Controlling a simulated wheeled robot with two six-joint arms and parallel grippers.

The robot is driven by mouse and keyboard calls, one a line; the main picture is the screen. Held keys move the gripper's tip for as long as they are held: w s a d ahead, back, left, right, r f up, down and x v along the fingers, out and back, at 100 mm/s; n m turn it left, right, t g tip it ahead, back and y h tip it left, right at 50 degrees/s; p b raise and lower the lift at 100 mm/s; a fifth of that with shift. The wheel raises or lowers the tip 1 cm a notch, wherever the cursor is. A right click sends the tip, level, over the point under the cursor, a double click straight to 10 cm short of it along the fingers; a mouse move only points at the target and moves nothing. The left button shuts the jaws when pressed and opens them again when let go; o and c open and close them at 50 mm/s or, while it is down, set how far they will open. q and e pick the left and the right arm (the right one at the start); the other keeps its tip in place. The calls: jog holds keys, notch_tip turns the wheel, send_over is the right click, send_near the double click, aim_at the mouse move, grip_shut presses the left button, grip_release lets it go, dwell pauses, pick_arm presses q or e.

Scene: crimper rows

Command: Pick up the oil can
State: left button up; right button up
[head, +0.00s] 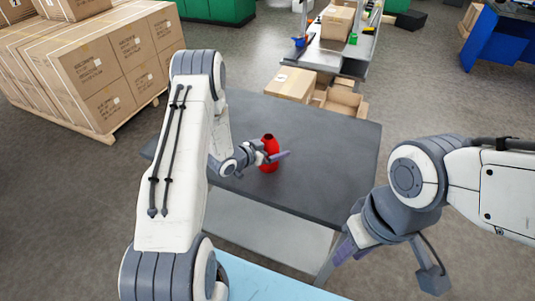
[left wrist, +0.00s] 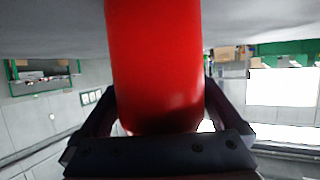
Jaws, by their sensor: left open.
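The red oil can (head: 269,140) stands upright on the dark grey table. My left gripper (head: 272,158) is at the can, with a finger crossing in front of its body in the head view. In the left wrist view the can (left wrist: 155,65) fills the middle of the picture, between the two fingers of the open left gripper (left wrist: 158,110). I cannot tell whether the fingers touch it. My right gripper (head: 343,250) is off the table's front right side, away from the can; its opening is unclear.
The dark table (head: 325,150) is otherwise bare on its right side. Cardboard boxes (head: 292,84) stand just behind it. Stacked cartons on a pallet (head: 110,65) are at the left, and a workbench (head: 345,50) is at the back.

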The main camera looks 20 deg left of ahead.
pick_arm(q)
jog(key=c, duration=1.3)
jog(key=shift+r, duration=0.2)
jog(key=shift+r, duration=0.75)
notch_tip(320, 180, up, 2)
jog(key=shift+s+d+r+b, duration=0.15)
jog(key=shift+r+b, duration=0.1)
jog(key=shift+b, duration=0.25)
jog(key=shift+s+d+r+b, duration=0.3)
jog(key=shift+s+d+r, duration=0.8)
jog(key=shift+s+d, duration=0.25)
jog(key=shift+s+d+r+b, duration=0.35)
jog(key=shift+s+d+r, duration=0.75)
jog(key=shift+s+d, duration=0.15)
jog(key=shift+s+d+r+b, duration=0.3)
jog(key=shift+s+d+r, duration=0.8)
jog(key=shift+s+d, duration=0.25)
jog(key=shift+s, duration=0.1)
